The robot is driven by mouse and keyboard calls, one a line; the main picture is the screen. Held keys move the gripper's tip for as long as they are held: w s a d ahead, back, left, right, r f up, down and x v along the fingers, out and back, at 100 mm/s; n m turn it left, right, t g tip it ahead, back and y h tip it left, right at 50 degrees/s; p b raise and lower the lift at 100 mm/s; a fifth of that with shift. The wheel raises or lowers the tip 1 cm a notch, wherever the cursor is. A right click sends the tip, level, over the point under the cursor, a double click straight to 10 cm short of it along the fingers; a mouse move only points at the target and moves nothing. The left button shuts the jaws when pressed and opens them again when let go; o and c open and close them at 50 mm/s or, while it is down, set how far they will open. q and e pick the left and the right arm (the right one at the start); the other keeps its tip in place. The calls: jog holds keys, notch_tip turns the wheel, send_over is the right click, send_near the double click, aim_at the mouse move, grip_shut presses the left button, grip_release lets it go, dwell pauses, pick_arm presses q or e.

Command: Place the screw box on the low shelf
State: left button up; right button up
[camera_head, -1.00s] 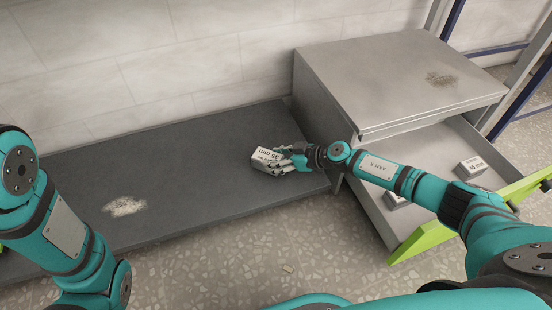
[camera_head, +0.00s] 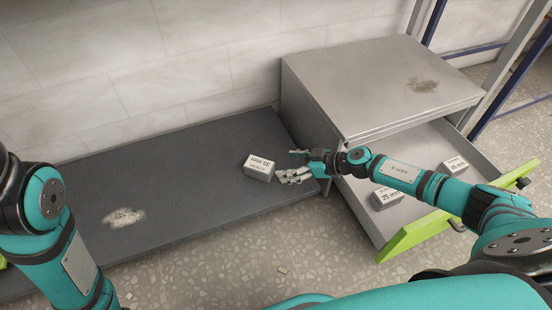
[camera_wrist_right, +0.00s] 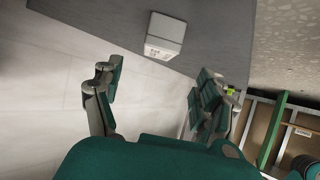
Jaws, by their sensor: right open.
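The white screw box (camera_head: 260,167), with dark print on its top, rests on the dark grey low shelf (camera_head: 180,185), toward the shelf's right end. My right gripper (camera_head: 293,165) is open and empty just to the right of the box, apart from it. In the right wrist view the box (camera_wrist_right: 165,37) sits on the shelf beyond the two spread fingers (camera_wrist_right: 155,90). My left arm shows at the left edge of the head view, but its gripper is out of view.
A grey cabinet (camera_head: 385,85) stands at the shelf's right end. Its open drawer (camera_head: 425,150) with a green front (camera_head: 420,237) holds a 25 mm box (camera_head: 386,198) and a 45 mm box (camera_head: 456,166). My right arm crosses above the drawer. The shelf's left part is clear except for a pale worn patch.

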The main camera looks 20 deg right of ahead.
jog(key=shift+p+v, duration=0.45)
jog(key=shift+v, duration=1.2)
